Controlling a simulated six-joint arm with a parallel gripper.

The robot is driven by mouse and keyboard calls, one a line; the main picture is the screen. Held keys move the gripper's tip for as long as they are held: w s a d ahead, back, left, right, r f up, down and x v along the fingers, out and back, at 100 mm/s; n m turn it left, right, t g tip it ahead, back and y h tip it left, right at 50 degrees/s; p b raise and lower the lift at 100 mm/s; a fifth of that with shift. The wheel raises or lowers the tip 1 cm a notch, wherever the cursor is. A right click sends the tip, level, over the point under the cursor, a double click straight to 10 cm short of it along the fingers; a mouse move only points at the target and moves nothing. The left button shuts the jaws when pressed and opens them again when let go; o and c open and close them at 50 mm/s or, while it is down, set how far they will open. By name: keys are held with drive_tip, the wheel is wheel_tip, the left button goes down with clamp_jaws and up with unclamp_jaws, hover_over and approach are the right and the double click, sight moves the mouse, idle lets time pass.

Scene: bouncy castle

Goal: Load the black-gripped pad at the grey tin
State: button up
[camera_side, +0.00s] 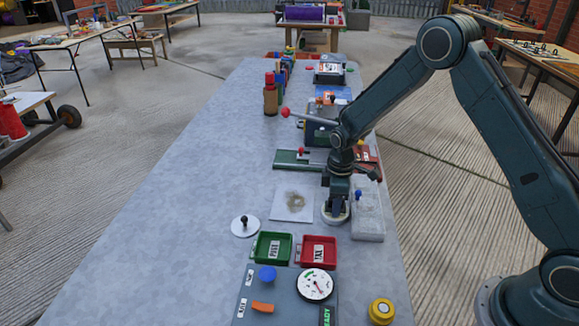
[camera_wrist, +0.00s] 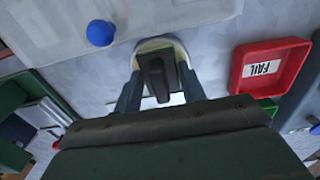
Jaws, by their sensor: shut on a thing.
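My gripper (camera_wrist: 158,92) is shut on the dark, black-looking grip (camera_wrist: 155,75) of a round cream pad (camera_wrist: 160,42). In the side view the held pad (camera_side: 335,216) hangs upright, low over the table beside a shallow light-grey box (camera_side: 368,222), perhaps the grey tin. I cannot tell whether the pad touches anything. The box has a blue knob (camera_side: 358,195) at its left side; both the box (camera_wrist: 190,12) and the knob (camera_wrist: 100,33) show in the wrist view. A white disc with a black knob (camera_side: 245,222) stands on the table to the left.
A white square with a brown smudge (camera_side: 292,203) lies left of my gripper. Green (camera_side: 271,250) and red (camera_side: 318,251) trays stand in front, with a dial panel (camera_side: 295,301) nearer. A green-based device with a red-knobbed lever (camera_side: 290,159) stands behind. The table's left side is clear.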

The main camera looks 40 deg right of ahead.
drive_tip(key=shift+r, duration=3.5)
drive_tip(key=shift+s, duration=0.1)
drive_tip(key=s+m, duration=0.1)
drive_tip(key=m, duration=0.1)
drive_tip(key=s+a+m, duration=0.1)
drive_tip(key=s+m, duration=0.1)
drive_tip(key=shift+s+f, duration=0.1)
drive_tip(key=shift+f, duration=0.05)
drive_tip(key=shift+s+a+m, duration=0.25)
drive_tip(key=shift+s+m, duration=0.65)
drive_tip(key=shift+m, duration=0.35)
drive_tip(key=shift+s+a+m, duration=0.25)
drive_tip(key=shift+s+m, duration=0.6)
drive_tip(key=shift+m, duration=0.4)
